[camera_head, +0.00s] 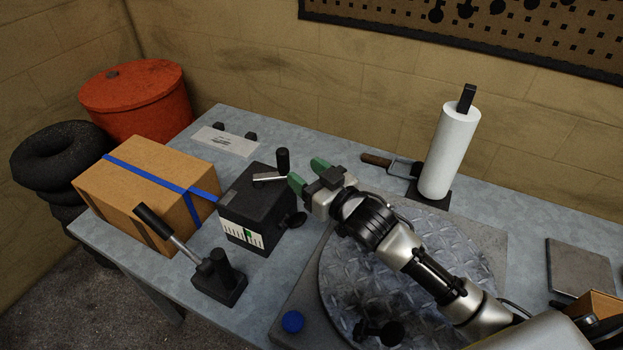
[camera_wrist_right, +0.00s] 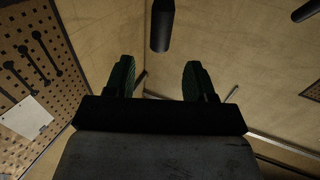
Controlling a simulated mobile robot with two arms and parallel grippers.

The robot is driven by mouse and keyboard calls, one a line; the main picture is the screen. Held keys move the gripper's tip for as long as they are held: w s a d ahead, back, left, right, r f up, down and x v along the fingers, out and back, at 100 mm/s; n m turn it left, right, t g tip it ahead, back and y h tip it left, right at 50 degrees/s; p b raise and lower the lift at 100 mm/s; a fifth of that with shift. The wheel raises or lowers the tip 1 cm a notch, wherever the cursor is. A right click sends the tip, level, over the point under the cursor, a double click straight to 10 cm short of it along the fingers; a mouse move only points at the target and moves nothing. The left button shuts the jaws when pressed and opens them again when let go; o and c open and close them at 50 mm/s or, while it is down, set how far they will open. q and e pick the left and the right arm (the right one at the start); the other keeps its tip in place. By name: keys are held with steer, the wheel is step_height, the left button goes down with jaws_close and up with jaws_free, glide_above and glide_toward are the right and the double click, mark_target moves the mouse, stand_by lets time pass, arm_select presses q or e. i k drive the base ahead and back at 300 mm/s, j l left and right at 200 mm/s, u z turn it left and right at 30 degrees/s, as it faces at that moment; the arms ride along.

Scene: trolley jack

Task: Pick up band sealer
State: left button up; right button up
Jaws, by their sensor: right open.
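I cannot tell for certain which thing is the band sealer. A black lever tool (camera_head: 220,279), with a tilted grey-and-black handle, stands at the table's front left. Behind it is a black box-shaped device (camera_head: 260,207) with a white scale, a side knob and a crank with an upright black grip (camera_head: 283,160). My right gripper (camera_head: 306,173) is open and empty, its green fingers just right of the crank. In the right wrist view, a black cylinder (camera_wrist_right: 162,25), likely the crank grip, shows ahead of the open fingers (camera_wrist_right: 158,78). My left gripper is not in view.
A blue-strapped cardboard box (camera_head: 143,190) stands left of the device. A paper roll (camera_head: 449,150) stands at the back right.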

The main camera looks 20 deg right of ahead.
mark_target(225, 284)
steer(key=k+j, duration=0.2)
steer(key=k, duration=0.3)
steer(key=k+j, duration=0.2)
steer(key=k, duration=0.25)
steer(key=k+j, duration=0.25)
steer(key=k, duration=0.25)
